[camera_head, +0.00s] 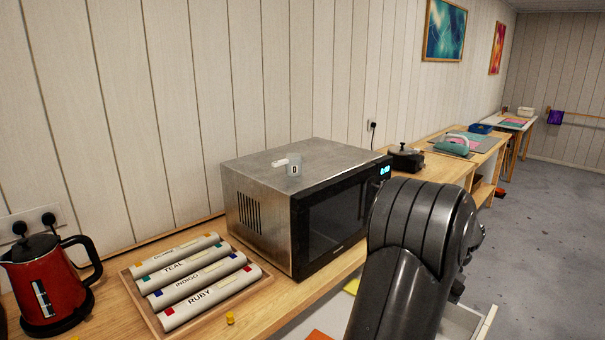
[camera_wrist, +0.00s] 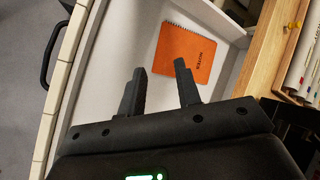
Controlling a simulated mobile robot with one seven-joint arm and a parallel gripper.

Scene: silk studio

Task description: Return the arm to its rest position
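My arm (camera_head: 412,250) rises in the right foreground of the head view, in front of the microwave. Its gripper end is hidden there. In the wrist view my gripper (camera_wrist: 161,70) has its two dark fingers spread apart, with nothing between them. Beyond the fingers is an open white drawer (camera_wrist: 118,50) with an orange notebook (camera_wrist: 186,52) lying in it. The gripper appears to be above the drawer; I cannot tell the exact height.
A microwave (camera_head: 262,195) stands on the wooden counter. A tray (camera_head: 146,310) of labelled rolls, including ruby and indigo, and a red kettle (camera_head: 45,285) are to its left. Grey floor (camera_head: 545,230) is clear at right. The drawer handle (camera_wrist: 52,55) sticks out.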

